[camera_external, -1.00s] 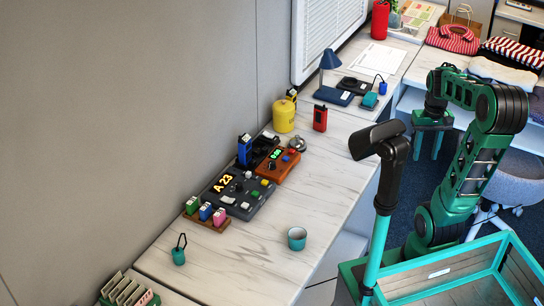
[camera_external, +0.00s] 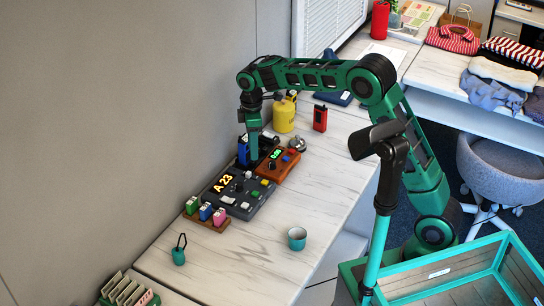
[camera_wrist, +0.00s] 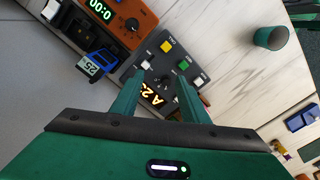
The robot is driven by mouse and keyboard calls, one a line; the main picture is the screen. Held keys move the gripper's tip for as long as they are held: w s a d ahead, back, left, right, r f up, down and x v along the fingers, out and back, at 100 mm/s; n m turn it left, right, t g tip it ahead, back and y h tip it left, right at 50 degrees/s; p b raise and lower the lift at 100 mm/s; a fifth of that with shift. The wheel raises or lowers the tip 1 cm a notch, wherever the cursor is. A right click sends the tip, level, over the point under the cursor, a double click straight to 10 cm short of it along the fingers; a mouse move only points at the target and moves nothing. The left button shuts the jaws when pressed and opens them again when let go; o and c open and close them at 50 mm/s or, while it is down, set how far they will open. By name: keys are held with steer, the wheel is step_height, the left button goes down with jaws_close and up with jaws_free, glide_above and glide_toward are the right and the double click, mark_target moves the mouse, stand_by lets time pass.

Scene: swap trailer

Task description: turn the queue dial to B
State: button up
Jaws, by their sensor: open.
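The dark grey queue panel (camera_external: 251,203) lies on the white desk with a lit "A 23" display (camera_external: 222,183). It has small yellow, green and white buttons and a small dial (camera_external: 249,175). In the wrist view the panel (camera_wrist: 130,70) shows between and beyond my fingers. The display is partly hidden behind them, and the dial's pointer setting cannot be read. My gripper (camera_external: 253,158) points down over the panel's far end, near the orange box. In the wrist view my gripper (camera_wrist: 160,78) is open and empty, its fingers apart above the panel.
An orange box (camera_external: 278,165) with a green display and a blue device (camera_external: 244,150) stand close to my gripper. A rack of coloured stamps (camera_external: 205,213) borders the panel's near end. A yellow canister (camera_external: 284,115) stands behind. A teal cup (camera_external: 297,238) stands on otherwise clear desk.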

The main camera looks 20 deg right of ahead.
steer(key=n, duration=0.2)
glide_above(239, 183)
step_height(239, 183, down, 2)
step_height(239, 183, down, 11)
steer(key=shift+s+r, duration=0.15)
steer(key=shift+r, duration=0.05)
steer(key=shift+c, duration=0.6)
jaws_close()
